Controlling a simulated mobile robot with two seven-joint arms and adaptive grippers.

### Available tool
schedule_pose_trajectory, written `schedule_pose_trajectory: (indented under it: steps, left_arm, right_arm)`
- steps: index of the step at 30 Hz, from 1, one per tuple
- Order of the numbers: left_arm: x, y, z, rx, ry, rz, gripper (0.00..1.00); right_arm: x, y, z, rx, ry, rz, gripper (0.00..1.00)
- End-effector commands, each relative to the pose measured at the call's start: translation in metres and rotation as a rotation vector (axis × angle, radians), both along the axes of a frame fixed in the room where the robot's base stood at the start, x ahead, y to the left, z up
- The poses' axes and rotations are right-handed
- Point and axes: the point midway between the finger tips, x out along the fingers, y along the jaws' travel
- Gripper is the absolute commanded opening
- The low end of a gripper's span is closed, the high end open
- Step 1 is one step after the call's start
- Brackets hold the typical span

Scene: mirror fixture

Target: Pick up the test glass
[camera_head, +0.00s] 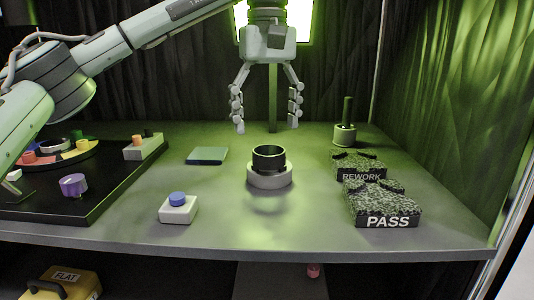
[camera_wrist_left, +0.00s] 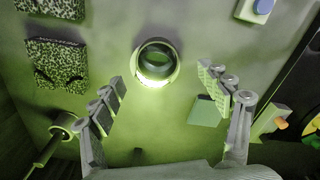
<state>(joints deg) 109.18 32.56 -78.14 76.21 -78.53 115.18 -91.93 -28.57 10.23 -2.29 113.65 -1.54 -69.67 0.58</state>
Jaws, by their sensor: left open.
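My left gripper (camera_head: 267,127) is open and empty, pointing down above the middle of the table. Below it, a dark round ring-like piece (camera_head: 268,154) sits in a pale round base (camera_head: 269,179). I cannot tell for sure whether this piece is the test glass. In the left wrist view, the dark piece (camera_wrist_left: 156,52) and its pale base (camera_wrist_left: 154,80) lie ahead of the open left gripper (camera_wrist_left: 164,84), between the finger lines and apart from them. My right gripper is not in view.
A speckled REWORK block (camera_head: 360,170) and PASS block (camera_head: 385,205) stand right, near a dark upright handle in a pale cup (camera_head: 344,135). A flat dark-green block (camera_head: 207,155), a blue-button box (camera_head: 178,211) and a black tray (camera_head: 105,192) lie left. Bare table surrounds the base.

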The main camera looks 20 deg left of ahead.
Motion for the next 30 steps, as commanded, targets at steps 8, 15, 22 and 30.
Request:
schedule_pose_trajectory:
  steps: [8, 15, 22, 30]
  left_arm:
    - [-0.001, -0.002, -0.018, -0.001, 0.001, 0.000, 0.77]
    - [-0.002, -0.005, -0.050, -0.002, -0.001, 0.002, 0.77]
    - [-0.002, -0.006, -0.054, -0.004, -0.002, 0.002, 0.77]
    - [-0.002, -0.005, -0.054, -0.004, -0.002, 0.002, 0.51]
  right_arm:
    - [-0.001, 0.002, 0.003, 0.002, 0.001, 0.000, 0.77]
    - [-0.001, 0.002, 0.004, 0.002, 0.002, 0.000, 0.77]
    - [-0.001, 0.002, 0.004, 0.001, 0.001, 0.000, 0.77]
    - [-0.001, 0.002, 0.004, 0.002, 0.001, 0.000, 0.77]
